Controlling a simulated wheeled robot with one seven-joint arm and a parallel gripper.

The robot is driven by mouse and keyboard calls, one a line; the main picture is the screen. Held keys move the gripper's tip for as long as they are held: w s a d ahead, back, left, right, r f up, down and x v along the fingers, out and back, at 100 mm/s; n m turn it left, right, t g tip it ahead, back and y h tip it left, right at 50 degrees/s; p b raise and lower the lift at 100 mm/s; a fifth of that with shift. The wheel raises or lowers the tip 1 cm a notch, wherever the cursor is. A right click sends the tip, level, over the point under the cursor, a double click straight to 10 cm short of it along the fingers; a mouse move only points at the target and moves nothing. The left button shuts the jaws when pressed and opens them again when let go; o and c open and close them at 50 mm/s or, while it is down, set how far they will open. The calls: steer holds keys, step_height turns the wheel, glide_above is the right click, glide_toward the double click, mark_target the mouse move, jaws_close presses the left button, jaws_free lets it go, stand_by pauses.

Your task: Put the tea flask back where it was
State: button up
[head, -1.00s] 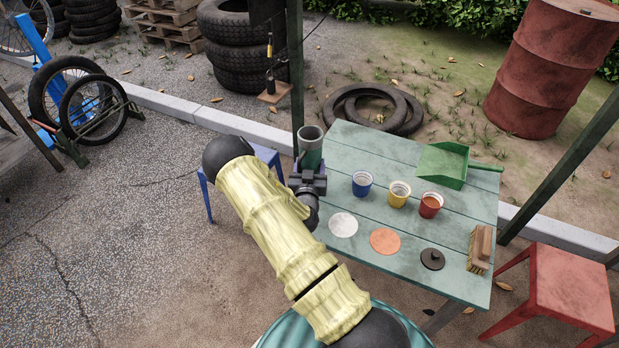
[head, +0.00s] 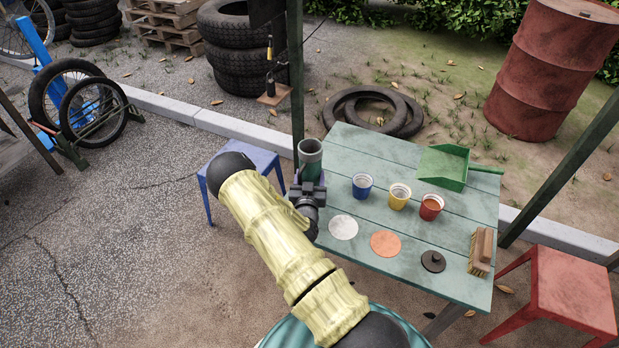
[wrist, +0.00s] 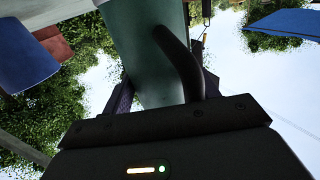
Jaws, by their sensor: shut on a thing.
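The tea flask (head: 310,163) is a green cylinder with a grey open top. It is upright at the left end of the green table (head: 380,166). My gripper (head: 308,187) is shut on it, with the arm reaching in from the front. In the wrist view the flask (wrist: 148,45) fills the middle, with a dark curved handle at its right. The flask's lower part is hidden behind my gripper in the head view, so I cannot tell whether it touches the table. A black lid (head: 433,261) lies near the table's front right.
Blue (head: 362,187), yellow (head: 399,197) and red (head: 431,207) cups stand mid-table. White (head: 343,227) and orange (head: 385,244) discs lie in front. A dustpan (head: 446,167) and brush (head: 481,251) are on the right. A post (head: 296,90) rises behind the flask; a blue stool (head: 250,160) is left.

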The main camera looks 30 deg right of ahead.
steer(key=o, duration=1.6)
steer(key=shift+f, duration=0.1)
steer(key=v, duration=1.2)
